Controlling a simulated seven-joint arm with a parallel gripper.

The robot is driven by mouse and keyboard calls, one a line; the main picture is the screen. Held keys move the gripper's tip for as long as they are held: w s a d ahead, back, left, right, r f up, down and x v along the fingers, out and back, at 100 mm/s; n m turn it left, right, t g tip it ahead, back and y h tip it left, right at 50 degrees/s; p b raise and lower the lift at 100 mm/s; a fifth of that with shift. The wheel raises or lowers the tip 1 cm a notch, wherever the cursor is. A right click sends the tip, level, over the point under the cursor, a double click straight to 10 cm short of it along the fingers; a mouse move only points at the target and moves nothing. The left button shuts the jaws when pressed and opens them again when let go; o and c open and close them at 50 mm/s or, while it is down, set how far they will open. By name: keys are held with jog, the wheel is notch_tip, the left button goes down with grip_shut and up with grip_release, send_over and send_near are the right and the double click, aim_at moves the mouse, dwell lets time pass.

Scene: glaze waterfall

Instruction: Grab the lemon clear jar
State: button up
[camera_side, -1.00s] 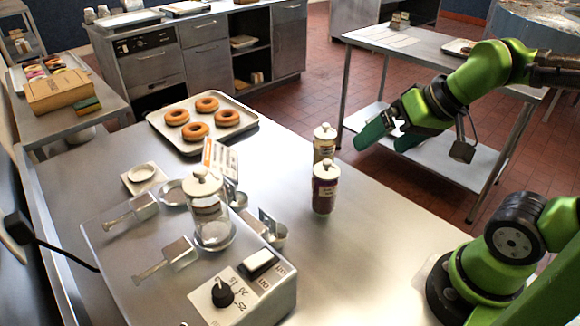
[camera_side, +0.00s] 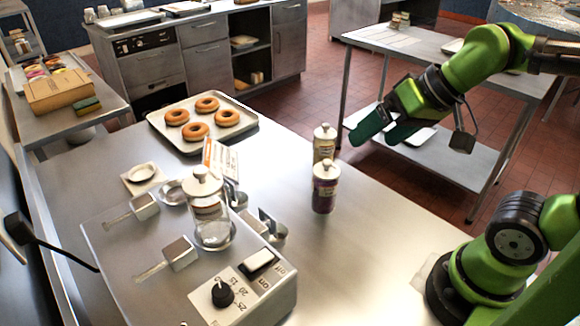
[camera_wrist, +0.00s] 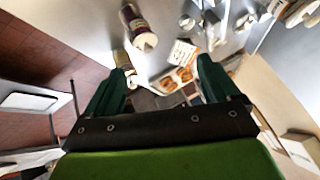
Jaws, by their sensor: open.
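A clear glass jar (camera_side: 210,222) stands on the control unit (camera_side: 110,270) at left, with metal scoops nearby. A tray (camera_side: 245,108) of several doughnuts lies behind. A small card (camera_side: 220,158) stands left of the jars. The tabletop right of the jars is clear.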

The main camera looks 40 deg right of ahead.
jog(key=w+a+r+n+g, duration=0.3)
jog(key=w+a+r, duration=0.2)
jog(key=w+a, duration=0.1)
jog(key=n+g+h, duration=0.2)
jog(key=n+g, duration=0.2)
jog(key=n, duration=0.1)
send_near(201, 177)
jog(key=f, duration=0.5)
jog(key=shift+w+d+f, duration=0.25)
jog(key=shift+w+f, duration=0.05)
jog(key=shift+f, duration=0.1)
jog(key=shift+a+f, duration=0.15)
jog(key=shift+f, duration=0.15)
notch_tip(201, 177, down, 7)
jog(key=shift+r, duration=0.1)
jog(key=shift+c, duration=0.5)
grip_shut()
